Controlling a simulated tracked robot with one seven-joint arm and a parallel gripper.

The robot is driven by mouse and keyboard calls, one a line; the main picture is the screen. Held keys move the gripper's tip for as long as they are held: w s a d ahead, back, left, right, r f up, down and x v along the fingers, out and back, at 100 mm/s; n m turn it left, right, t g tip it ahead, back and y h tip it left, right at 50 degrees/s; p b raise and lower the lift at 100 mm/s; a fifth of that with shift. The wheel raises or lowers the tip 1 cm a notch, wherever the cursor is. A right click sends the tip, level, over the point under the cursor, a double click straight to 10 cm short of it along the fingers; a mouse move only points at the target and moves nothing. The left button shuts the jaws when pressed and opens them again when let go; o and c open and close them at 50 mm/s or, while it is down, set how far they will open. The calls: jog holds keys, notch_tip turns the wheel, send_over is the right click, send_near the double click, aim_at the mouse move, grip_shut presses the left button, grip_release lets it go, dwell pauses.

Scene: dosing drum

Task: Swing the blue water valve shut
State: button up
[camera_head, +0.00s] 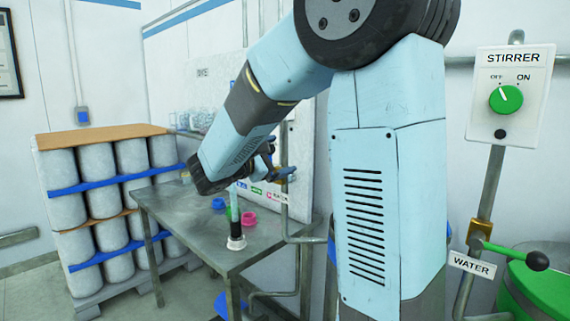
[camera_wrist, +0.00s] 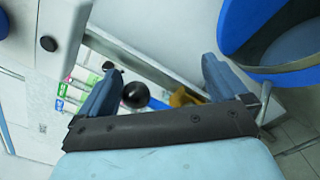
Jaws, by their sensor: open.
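A valve with a blue lever (camera_wrist: 158,103) and a round black knob (camera_wrist: 134,94) shows between my fingers in the wrist view. Its brass body (camera_wrist: 186,97) is at the lever's right end. My gripper (camera_wrist: 160,66) is open and empty, its two blue fingers on either side of the lever, with no clear contact. In the head view my gripper (camera_head: 272,160) is by the wall pipe, and my arm hides much of the valve there. A second valve, with a green lever (camera_head: 505,250) and black knob, is at the lower right, above a WATER label (camera_head: 472,265).
A metal table (camera_head: 180,215) with small coloured items stands below my gripper. A pallet of drums (camera_head: 105,200) is at the left. A STIRRER switch (camera_head: 505,98) and green drum (camera_head: 540,290) are at the right. A blue container (camera_wrist: 238,25) is close by in the wrist view.

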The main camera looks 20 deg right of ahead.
jog(key=shift+s+d+f, duration=0.25)
jog(key=shift+s+f, duration=0.05)
jog(key=shift+s, duration=0.25)
jog(key=shift+s+d+f, duration=0.2)
jog(key=shift+s+f, duration=0.05)
jog(key=shift+s, duration=0.3)
jog(key=s+d+f, duration=0.1)
jog(key=s+f, duration=0.2)
jog(key=f, duration=0.5)
jog(key=shift+s+d, duration=0.25)
jog(key=shift+s, duration=0.05)
dwell(0.9)
jog(key=shift+w+r, duration=0.1)
jog(key=shift+r, duration=0.05)
jog(key=shift+w+a+r, duration=0.2)
jog(key=shift+w+r, duration=0.15)
jog(key=shift+r, duration=0.05)
dwell(0.4)
